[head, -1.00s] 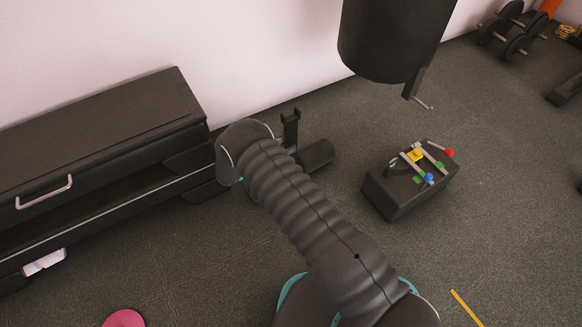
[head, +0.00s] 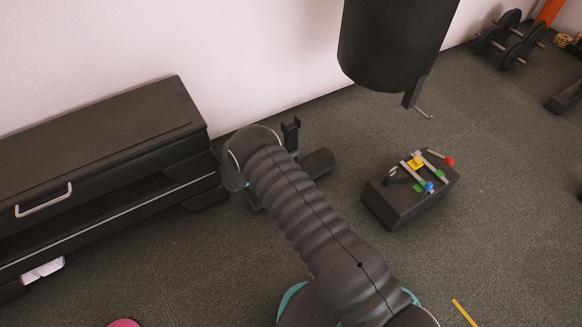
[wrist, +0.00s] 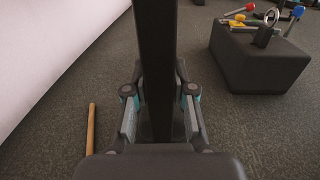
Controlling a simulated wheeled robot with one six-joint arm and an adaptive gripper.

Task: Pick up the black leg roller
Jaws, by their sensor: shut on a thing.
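In the wrist view a long black bar (wrist: 157,60), which looks like part of the black leg roller, stands between the two fingers of my gripper (wrist: 160,104). The gripper is shut on it. The bar runs out of the top of the picture, so its far end is hidden. Just beyond my arm a black cylinder (head: 318,163) lies low near the floor, beside a dark forked upright (head: 291,133). I cannot tell whether both belong to the held thing.
A black box (head: 410,202) with coloured knobs stands on the floor to the right. A dark bench-like cabinet (head: 100,155) is at left against the wall. A black punching bag (head: 394,45) hangs above. A pink disc (head: 124,323) and a yellow stick (head: 465,312) lie in front.

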